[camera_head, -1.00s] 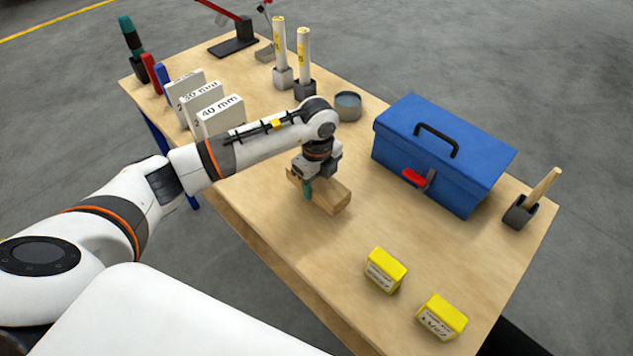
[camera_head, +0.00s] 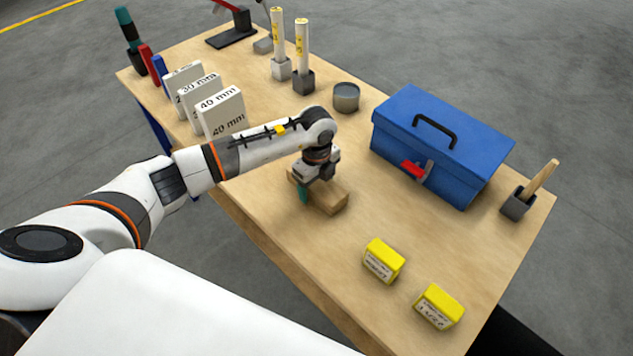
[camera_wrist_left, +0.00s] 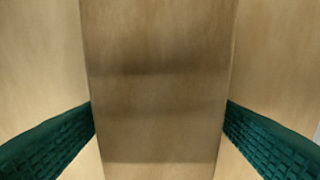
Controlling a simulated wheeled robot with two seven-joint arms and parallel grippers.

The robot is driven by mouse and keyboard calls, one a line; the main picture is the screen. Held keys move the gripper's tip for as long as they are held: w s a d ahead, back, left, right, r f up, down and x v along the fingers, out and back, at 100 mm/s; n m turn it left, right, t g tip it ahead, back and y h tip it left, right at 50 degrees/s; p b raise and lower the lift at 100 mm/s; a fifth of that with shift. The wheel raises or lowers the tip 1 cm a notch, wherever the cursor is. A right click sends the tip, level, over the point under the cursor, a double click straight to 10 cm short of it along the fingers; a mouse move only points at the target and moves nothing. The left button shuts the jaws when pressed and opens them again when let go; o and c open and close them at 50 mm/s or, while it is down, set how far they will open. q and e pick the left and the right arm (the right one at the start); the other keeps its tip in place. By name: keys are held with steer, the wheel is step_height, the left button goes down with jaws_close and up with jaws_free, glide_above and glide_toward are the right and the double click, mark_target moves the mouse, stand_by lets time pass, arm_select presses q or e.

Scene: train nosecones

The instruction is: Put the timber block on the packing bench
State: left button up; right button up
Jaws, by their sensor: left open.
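The timber block (camera_head: 328,198) lies on the wooden top of a bench (camera_head: 290,262), near the middle of its front edge. My left gripper (camera_head: 314,192) is over the block from above, with its jaws open around it. In the left wrist view the block (camera_wrist_left: 158,85) runs up the middle of the picture. The green finger pads of the left gripper (camera_wrist_left: 160,138) stand on both sides of it, with small gaps showing. My right gripper is not in view.
A blue toolbox (camera_head: 440,145) stands right of the block, with a round tin (camera_head: 346,97) behind. Two yellow boxes (camera_head: 384,261) (camera_head: 438,307) lie toward the near right. White thickness plates (camera_head: 220,114) stand at left. Bare bench lies between block and yellow boxes.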

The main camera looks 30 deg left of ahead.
arm_select(q)
steer(key=shift+r, duration=0.1)
steer(key=shift+r, duration=0.2)
step_height(320, 180, up, 11)
steer(key=shift+f+b, duration=0.2)
steer(key=shift+b, duration=0.7)
steer(key=shift+r, duration=0.6)
